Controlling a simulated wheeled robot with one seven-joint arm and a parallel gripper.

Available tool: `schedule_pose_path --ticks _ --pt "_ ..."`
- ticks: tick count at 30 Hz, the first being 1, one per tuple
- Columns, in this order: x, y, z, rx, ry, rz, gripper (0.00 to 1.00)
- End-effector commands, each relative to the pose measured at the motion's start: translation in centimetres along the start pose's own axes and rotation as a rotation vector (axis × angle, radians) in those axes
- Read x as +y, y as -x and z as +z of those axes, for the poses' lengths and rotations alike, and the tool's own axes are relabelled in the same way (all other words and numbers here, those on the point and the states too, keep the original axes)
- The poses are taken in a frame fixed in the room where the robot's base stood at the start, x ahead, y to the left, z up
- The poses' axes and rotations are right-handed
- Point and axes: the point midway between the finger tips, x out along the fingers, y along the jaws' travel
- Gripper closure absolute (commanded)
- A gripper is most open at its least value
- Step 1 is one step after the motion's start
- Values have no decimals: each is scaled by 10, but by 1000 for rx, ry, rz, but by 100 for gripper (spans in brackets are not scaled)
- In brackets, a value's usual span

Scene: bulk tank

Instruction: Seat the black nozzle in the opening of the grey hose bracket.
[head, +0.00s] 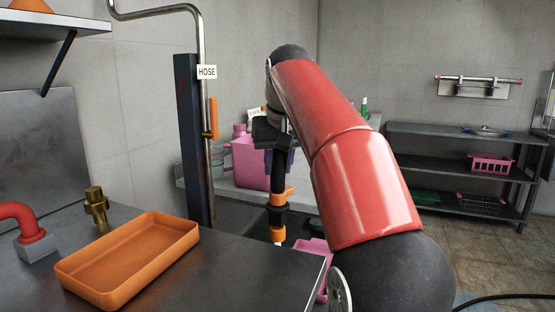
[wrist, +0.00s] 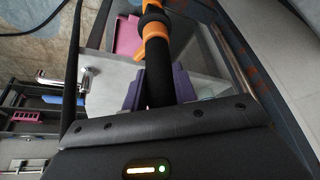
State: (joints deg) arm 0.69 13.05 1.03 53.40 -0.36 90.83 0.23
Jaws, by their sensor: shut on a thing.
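The black nozzle (head: 278,178) hangs roughly upright below my gripper (head: 279,152) in the head view, with orange bands on its lower part. My gripper is shut on it; in the wrist view the purple fingers (wrist: 158,87) sit on either side of the black nozzle body (wrist: 158,65). The red arm covers part of the scene behind it. I cannot clearly make out the grey hose bracket or its opening. A white HOSE sign (head: 207,72) is on the pipe beside a dark post at the left, apart from the nozzle.
A steel counter (head: 225,255) holds an orange tray (head: 130,255), a brass fitting (head: 96,208) and a red pipe elbow (head: 22,220). The dark post (head: 190,140) stands left of my gripper. A pink jug (head: 250,165) is behind it. Shelving (head: 460,165) stands at right.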

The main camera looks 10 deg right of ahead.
Motion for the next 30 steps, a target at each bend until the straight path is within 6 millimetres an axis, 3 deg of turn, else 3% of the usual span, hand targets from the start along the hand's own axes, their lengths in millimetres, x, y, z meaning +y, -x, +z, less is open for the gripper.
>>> schedule_pose_path --ticks 30 --pt "0 -94 40 0 0 0 100"
